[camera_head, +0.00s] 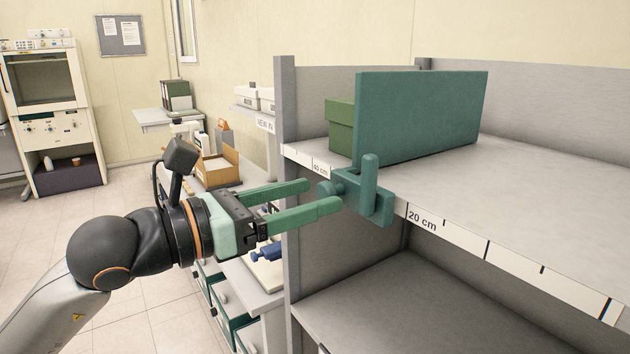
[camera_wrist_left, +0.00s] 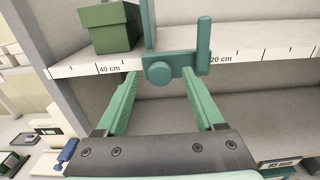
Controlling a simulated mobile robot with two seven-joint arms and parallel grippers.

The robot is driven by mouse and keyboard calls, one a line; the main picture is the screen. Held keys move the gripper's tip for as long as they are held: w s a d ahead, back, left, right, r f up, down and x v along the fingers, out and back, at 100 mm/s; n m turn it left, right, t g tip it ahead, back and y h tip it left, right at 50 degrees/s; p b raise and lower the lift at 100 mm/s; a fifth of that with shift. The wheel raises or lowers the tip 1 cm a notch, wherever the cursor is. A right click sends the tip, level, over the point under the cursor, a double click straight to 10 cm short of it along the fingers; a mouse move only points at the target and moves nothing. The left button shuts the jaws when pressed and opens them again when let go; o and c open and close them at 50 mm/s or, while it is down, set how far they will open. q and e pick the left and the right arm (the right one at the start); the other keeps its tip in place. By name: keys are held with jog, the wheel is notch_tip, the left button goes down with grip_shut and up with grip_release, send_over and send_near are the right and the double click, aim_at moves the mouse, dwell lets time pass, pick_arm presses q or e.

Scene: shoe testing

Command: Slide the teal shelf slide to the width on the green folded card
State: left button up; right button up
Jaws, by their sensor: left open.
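The teal shelf slide has an upright panel (camera_head: 420,115) across the shelf and a bracket (camera_head: 372,198) at its front edge, with a round knob facing my gripper. The knob (camera_wrist_left: 159,73) shows in the left wrist view. The slide stands between the 40 cm and 20 cm marks. My left gripper (camera_head: 323,194) is open, pointing at the bracket. In the left wrist view its fingers lie either side of the knob, tips close to it; I cannot tell whether they touch. I cannot make out a green folded card for certain. My right gripper is not in view.
A green box (camera_head: 340,127) stands behind the panel on the grey shelf (camera_head: 560,190). A grey upright (camera_head: 287,100) closes the shelf's left end. A lower bench (camera_head: 245,280) holds small items. A dark readout (camera_wrist_left: 280,165), seemingly "85 mm", shows in the wrist view.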

pick_arm(q)
jog(key=shift+x, duration=0.9)
jog(key=shift+c, duration=0.2)
grip_shut()
jog(key=shift+f, duration=0.1)
dwell(0.6)
